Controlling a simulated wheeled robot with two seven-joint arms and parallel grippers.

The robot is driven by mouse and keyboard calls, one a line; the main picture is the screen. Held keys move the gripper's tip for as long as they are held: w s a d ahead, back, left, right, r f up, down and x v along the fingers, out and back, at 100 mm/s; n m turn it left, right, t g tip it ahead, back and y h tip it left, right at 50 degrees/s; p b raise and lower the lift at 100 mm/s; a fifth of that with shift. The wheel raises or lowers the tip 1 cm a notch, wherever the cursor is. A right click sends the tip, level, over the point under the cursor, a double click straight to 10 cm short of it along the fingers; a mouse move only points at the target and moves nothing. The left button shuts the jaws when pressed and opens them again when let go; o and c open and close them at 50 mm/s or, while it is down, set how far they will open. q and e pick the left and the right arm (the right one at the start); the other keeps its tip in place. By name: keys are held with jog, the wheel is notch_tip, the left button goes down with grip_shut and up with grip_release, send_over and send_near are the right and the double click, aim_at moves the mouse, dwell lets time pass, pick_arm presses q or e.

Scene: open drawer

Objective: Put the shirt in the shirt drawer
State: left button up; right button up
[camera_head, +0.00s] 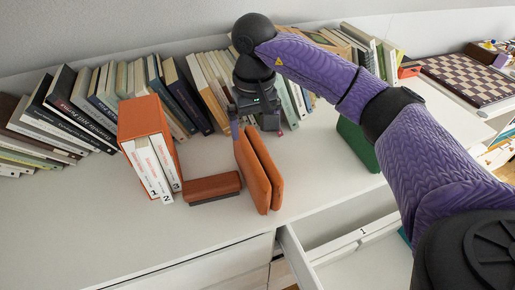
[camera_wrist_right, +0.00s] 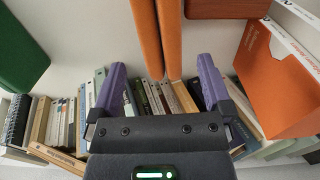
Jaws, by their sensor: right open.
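An orange folded piece (camera_head: 258,168), which looks like the shirt, stands on edge on the white top as two upright panels. In the right wrist view its panels (camera_wrist_right: 158,35) come down from the top edge. My right gripper (camera_head: 257,128) is open at the far end of this piece. In the wrist view its purple fingers (camera_wrist_right: 162,63) lie apart on either side of the panels' ends, with clear gaps. An open white drawer (camera_head: 292,258) is at the front right; its inside is partly hidden by my right arm. My left gripper is not in view.
A row of books (camera_head: 85,100) lines the back. A green object (camera_head: 357,146) stands right. A chessboard (camera_head: 470,78) lies far right. The front left top is clear.

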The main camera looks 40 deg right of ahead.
aim_at(257, 151)
jog(key=shift+w+f, duration=0.15)
jog(key=shift+f, duration=0.1)
jog(key=f+b, duration=0.1)
jog(key=f, duration=0.2)
jog(key=f+b, duration=0.1)
jog(key=f, duration=0.1)
jog(key=f+b, duration=0.1)
jog(key=f, duration=0.2)
jog(key=shift+s+f, duration=0.3)
jog(key=shift+s, duration=0.1)
jog(key=shift+f+b, duration=0.3)
jog(key=shift+f, duration=0.15)
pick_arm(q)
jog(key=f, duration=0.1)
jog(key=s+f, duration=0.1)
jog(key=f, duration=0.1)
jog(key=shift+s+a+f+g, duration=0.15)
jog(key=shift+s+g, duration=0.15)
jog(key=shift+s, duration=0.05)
pick_arm(e)
jog(key=shift+r, duration=0.1)
jog(key=shift+c, duration=0.3)
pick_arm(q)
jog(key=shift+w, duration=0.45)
pick_arm(e)
jog(key=c, duration=1.2)
